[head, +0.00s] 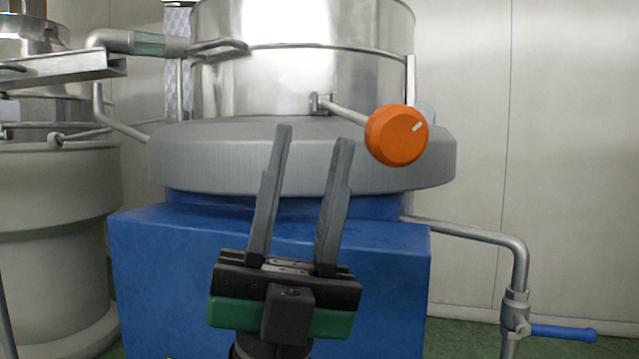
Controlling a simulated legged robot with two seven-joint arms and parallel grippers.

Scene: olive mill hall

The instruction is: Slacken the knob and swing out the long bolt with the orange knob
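The orange knob (396,135) is round with a pale mark on its face. It sits at the right end of the long bolt (345,111), a metal rod that runs from a small bracket (321,103) on the steel drum (300,60). The bolt sticks out toward me and to the right over the grey rim (230,155). My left gripper (315,135) is open and empty, with its two fingers pointing up, left of and a little below the knob and apart from it in the picture. My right gripper is not in view.
A blue base (270,270) stands under the rim. A pipe with a blue-handled valve (560,332) is at lower right. Another grey vessel (55,200) and pipes fill the left side. The space right of the knob, before the pale wall (570,130), looks clear.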

